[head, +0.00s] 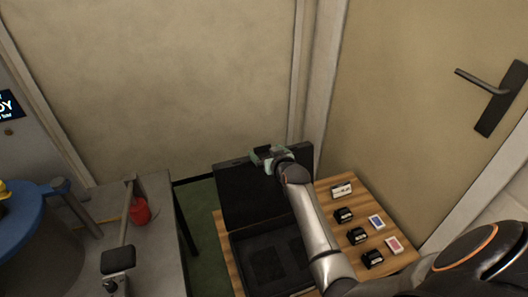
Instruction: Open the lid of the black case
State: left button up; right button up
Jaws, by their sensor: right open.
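The black case (268,262) lies on a wooden table, its dark, padded inside showing. Its lid (255,193) stands raised at the back, tilted up from the base. My right gripper (266,154) is at the top edge of the lid, with its jaws open. I cannot tell whether it touches the lid. My right forearm crosses in front of the right side of the lid and case and hides part of both. My left gripper is not in view.
On the wooden table (358,193), right of the case, lie several small black boxes (357,236) and cards (376,222). A grey bench (158,245) with a red object (140,211) stands left. A wall and a door (420,110) close off the back.

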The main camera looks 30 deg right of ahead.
jog(key=shift+x, duration=1.3)
jog(key=shift+c, duration=0.4)
grip_shut()
